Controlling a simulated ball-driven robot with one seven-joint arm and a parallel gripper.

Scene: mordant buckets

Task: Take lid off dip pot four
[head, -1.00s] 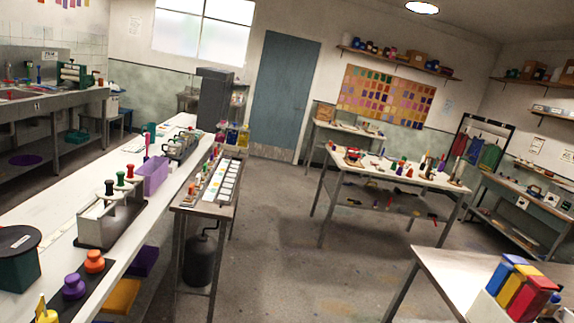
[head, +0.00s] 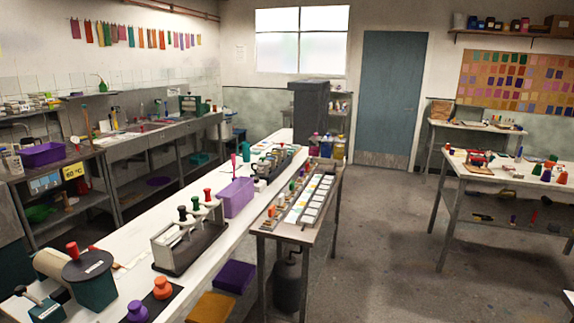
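I cannot make out any pot marked four. A dark teal container with a black round top (head: 89,277) stands at the near left end of the long white bench (head: 131,259), with a label too small to read. Just right of it a rack (head: 188,243) holds several upright pieces with black, green and red knobs. An orange knobbed piece (head: 163,288) and a purple one (head: 138,312) sit on a dark mat at the bench's front edge. My gripper is not in view.
A narrow side table (head: 276,228) with a paint tray stands against the long bench. Open grey floor (head: 370,255) lies to the right, before another work table (head: 493,177).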

